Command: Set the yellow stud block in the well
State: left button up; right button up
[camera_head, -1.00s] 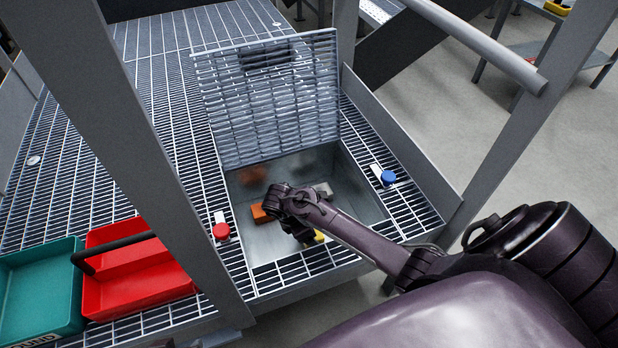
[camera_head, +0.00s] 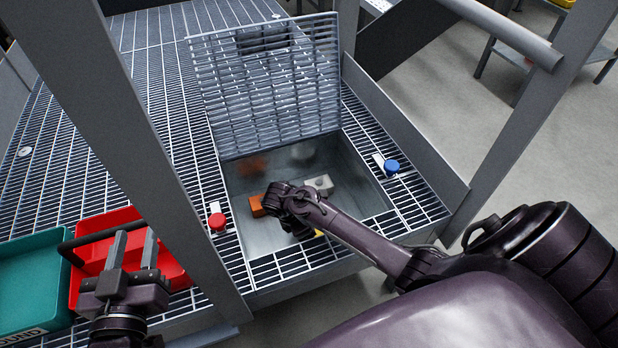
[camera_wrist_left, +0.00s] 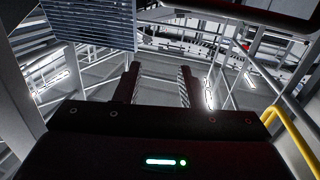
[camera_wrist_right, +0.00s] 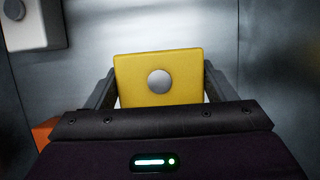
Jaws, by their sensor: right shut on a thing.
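The yellow stud block (camera_wrist_right: 138,70) has a round grey stud and sits between the fingers of my right gripper (camera_wrist_right: 159,88), which is shut on it. In the head view my right wrist covers most of the block, and only a yellow sliver (camera_head: 319,233) shows. Block and gripper are down in the metal-walled well (camera_head: 345,206), near its front side. Whether the block touches the floor I cannot tell. My left gripper (camera_head: 134,246) is open and empty, above the red bin; its spread fingers also show in the left wrist view (camera_wrist_left: 158,82).
An orange block (camera_head: 257,205) and a grey block (camera_head: 320,185) lie in the well. The grated hatch (camera_head: 270,90) stands open behind it. Red (camera_head: 217,222) and blue (camera_head: 391,166) knobs flank it. Red (camera_head: 178,272) and teal (camera_head: 35,285) bins and grey posts (camera_head: 125,130) stand nearby.

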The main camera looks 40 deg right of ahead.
jog(key=shift+f+b, duration=0.5)
pick_arm(q)
notch_tip(320, 180, up, 9)
jog(key=t+h, duration=0.1)
jog(key=t, duration=0.3)
jog(key=shift+s+a+h, duration=0.15)
jog(key=shift+a+h, duration=0.25)
jog(key=shift+r, duration=0.1)
pick_arm(e)
jog(key=shift+f, duration=0.1)
jog(key=o, duration=1)
jog(key=shift+o, duration=0.2)
